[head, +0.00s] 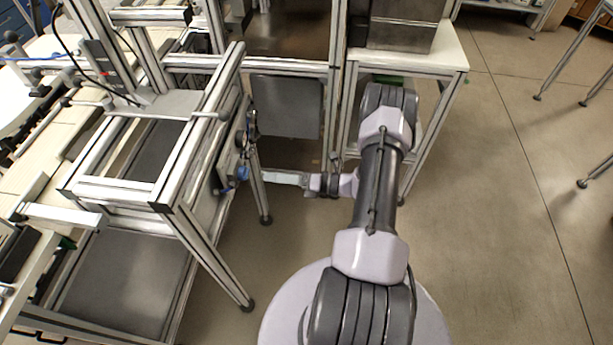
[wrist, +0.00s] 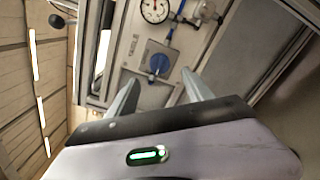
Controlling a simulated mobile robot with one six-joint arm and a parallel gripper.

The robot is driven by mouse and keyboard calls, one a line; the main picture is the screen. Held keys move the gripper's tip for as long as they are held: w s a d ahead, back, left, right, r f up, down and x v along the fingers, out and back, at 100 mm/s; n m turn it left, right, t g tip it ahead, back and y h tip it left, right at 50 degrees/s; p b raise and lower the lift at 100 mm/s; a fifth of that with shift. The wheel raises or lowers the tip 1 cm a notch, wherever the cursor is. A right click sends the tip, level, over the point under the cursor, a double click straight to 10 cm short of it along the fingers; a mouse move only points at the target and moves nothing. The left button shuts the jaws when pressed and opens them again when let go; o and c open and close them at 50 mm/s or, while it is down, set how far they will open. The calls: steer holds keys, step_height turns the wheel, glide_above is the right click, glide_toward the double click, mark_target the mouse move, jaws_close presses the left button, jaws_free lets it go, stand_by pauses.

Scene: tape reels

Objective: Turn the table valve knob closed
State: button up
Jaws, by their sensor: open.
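The valve knob (wrist: 159,64) is a blue round knob on a light plate, seen in the wrist view ahead of my fingertips. In the head view a blue knob (head: 242,173) shows on the side of the aluminium-frame table (head: 215,125). My gripper (wrist: 160,84) is open, its two fingers apart with nothing between them. The knob appears between the fingertips and a little beyond them; whether they touch it I cannot tell. In the head view my gripper (head: 272,178) points left toward the table's side, a short gap from the knob.
A table leg (head: 262,200) stands close below my gripper. A white-topped stand (head: 450,55) is behind my arm. Open floor (head: 500,220) lies to the right.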

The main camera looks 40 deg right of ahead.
steer(key=p+v, duration=0.1)
steer(key=v, duration=0.8)
steer(key=shift+s+d, duration=0.25)
steer(key=shift+s, duration=0.1)
steer(key=w+a+r+n+g, duration=0.3)
steer(key=a+r+n+g, duration=0.9)
steer(key=a+r+n, duration=0.45)
steer(key=s+a+r+n+t+h, duration=0.3)
steer(key=s+a+r+n+h, duration=0.6)
steer(key=r+n, duration=0.7)
steer(key=s+a+n, duration=0.2)
steer(key=s+a, duration=0.1)
steer(key=shift+s+n+t, duration=0.2)
steer(key=shift+n+t, duration=0.1)
steer(key=shift+n, duration=0.05)
